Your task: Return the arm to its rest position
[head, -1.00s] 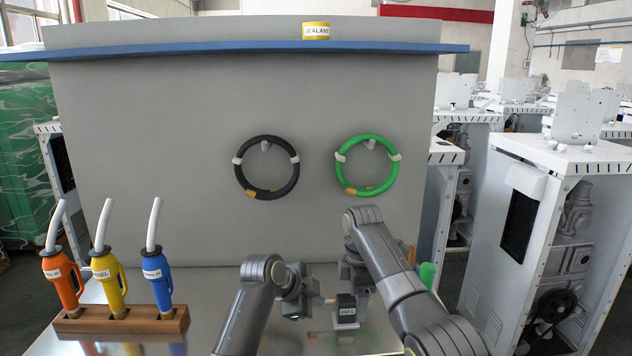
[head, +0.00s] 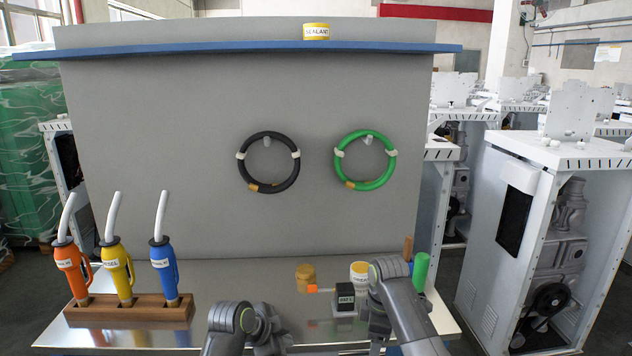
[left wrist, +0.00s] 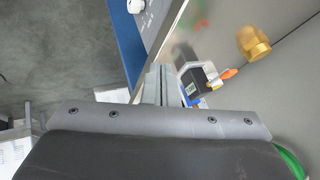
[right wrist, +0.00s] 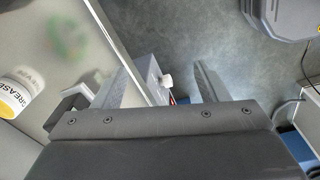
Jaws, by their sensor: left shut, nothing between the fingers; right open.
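My left gripper (head: 272,334) is low at the front edge of the metal table (head: 230,285), its arm bent. In the left wrist view its fingers (left wrist: 160,75) are together with nothing between them. My right gripper (head: 372,328) is partly hidden by its own arm, low at the front, just in front of a black labelled block (head: 345,298). In the right wrist view its fingers (right wrist: 160,78) are apart and empty, with the table edge and floor beyond.
A brass fitting (head: 305,274), a yellow-and-white can (head: 359,272) and a green cylinder (head: 420,271) stand near the block. A wooden rack (head: 130,309) holds three nozzles at left. Black (head: 268,187) and green (head: 365,183) hoses hang on the panel. The table middle-left is clear.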

